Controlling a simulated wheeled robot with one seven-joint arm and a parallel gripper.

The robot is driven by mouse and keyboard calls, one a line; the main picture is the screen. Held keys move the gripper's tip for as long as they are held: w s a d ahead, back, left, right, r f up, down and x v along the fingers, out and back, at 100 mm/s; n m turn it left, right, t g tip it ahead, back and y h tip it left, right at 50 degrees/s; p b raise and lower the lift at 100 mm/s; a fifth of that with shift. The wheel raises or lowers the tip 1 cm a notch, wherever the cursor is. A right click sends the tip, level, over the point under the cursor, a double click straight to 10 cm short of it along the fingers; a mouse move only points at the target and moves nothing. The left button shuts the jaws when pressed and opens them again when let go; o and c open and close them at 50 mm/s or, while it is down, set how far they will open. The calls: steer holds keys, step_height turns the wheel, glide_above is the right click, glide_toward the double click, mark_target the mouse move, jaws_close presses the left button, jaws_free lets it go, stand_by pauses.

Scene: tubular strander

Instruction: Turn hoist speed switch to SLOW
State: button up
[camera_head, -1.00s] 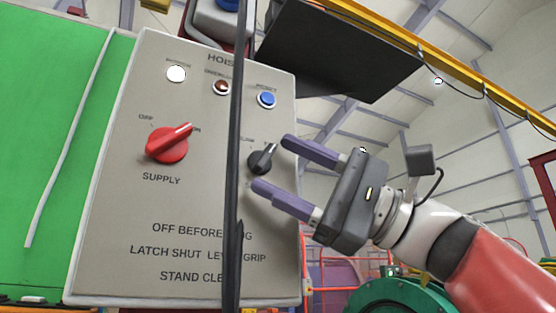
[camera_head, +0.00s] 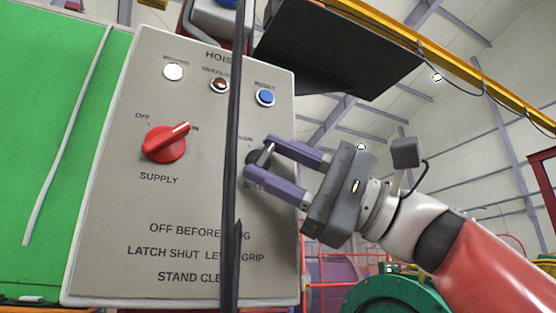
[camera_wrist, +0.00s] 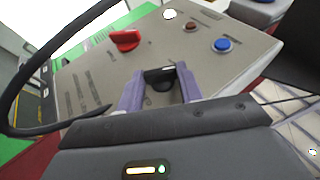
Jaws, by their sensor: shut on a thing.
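The hoist speed switch is a small black knob (camera_head: 258,157) with a grey pointer, on the right side of the grey hoist panel (camera_head: 190,205). Its pointer leans up and slightly right, and a partly legible label, apparently SLOW, stands at its upper left. My gripper (camera_head: 260,158) is shut on the knob, with one purple finger above right and one below left. In the wrist view the knob (camera_wrist: 160,80) sits between the two fingers. The fingers hide part of the knob and the lettering around it.
A red supply switch (camera_head: 165,144) is on the panel's left, with white, brown-red and blue buttons (camera_head: 265,97) along the top. A dark vertical bar or cable (camera_head: 233,200) crosses in front of the panel, left of the knob. A dark plate (camera_head: 335,55) overhangs at upper right.

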steer(key=r+n+h+p, duration=0.1)
steer(key=p, duration=0.2)
steer(key=shift+d+n+h+p, duration=0.1)
steer(key=shift+n+h+p, duration=0.2)
steer(key=shift+h+p, duration=0.7)
steer(key=shift+f+n+h+p, duration=0.15)
steer(key=shift+n+h+p, duration=0.5)
steer(key=shift+h, duration=0.65)
steer(key=o, duration=1)
steer(key=shift+w+d, duration=0.2)
steer(key=shift+d, duration=1.1)
steer(key=shift+w+d, duration=0.25)
steer(key=shift+d, duration=1.05)
steer(key=shift+w+d, duration=0.2)
steer(key=shift+d, duration=1.1)
